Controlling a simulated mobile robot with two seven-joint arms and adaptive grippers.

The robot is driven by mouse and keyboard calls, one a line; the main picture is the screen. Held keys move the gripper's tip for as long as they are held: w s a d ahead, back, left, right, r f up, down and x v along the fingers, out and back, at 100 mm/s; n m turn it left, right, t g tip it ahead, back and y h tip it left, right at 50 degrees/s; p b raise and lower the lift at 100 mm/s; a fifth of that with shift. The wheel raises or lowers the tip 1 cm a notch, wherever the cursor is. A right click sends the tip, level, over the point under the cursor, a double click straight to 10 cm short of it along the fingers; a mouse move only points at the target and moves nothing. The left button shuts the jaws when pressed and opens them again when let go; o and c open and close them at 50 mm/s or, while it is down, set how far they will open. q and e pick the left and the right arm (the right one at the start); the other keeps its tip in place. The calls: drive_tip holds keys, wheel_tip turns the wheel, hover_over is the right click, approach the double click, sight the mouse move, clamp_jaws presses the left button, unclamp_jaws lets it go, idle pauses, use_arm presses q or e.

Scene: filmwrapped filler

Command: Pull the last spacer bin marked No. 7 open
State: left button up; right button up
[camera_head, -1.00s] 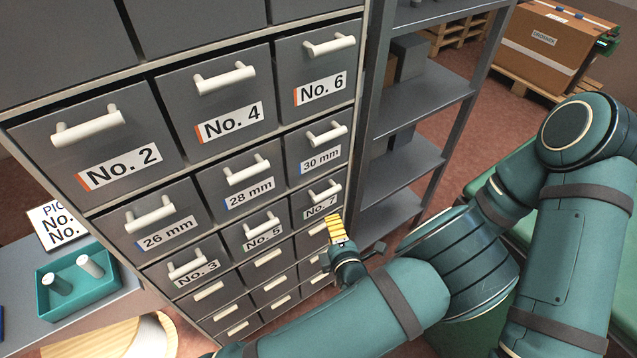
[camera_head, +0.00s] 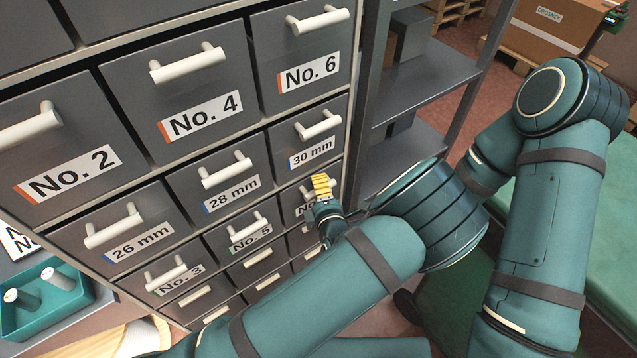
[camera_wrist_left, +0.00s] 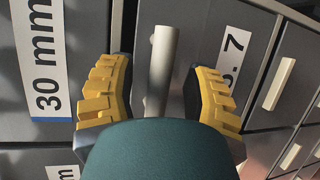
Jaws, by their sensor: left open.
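The No. 7 bin (camera_head: 302,209) is a small grey drawer in the right column of the cabinet, below the 30 mm drawer; its front looks flush with its neighbours. In the head view my left gripper (camera_head: 321,187) covers most of its front, label and pale bar handle. In the left wrist view the yellow fingers (camera_wrist_left: 160,92) are open, one on each side of the handle (camera_wrist_left: 162,58), with gaps on both sides. The No. 7 label (camera_wrist_left: 236,62) is partly hidden behind the right finger. My right gripper is not in view.
The 30 mm drawer (camera_head: 309,145) sits just above, and the No. 5 drawer (camera_head: 246,237) to the left. A grey shelf rack (camera_head: 425,83) stands right beside the cabinet. A teal tray (camera_head: 22,325) with two white pegs is at the lower left.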

use_arm(q)
drive_tip(key=shift+w, duration=0.25)
clamp_jaws()
drive_tip(key=shift+s, duration=0.1)
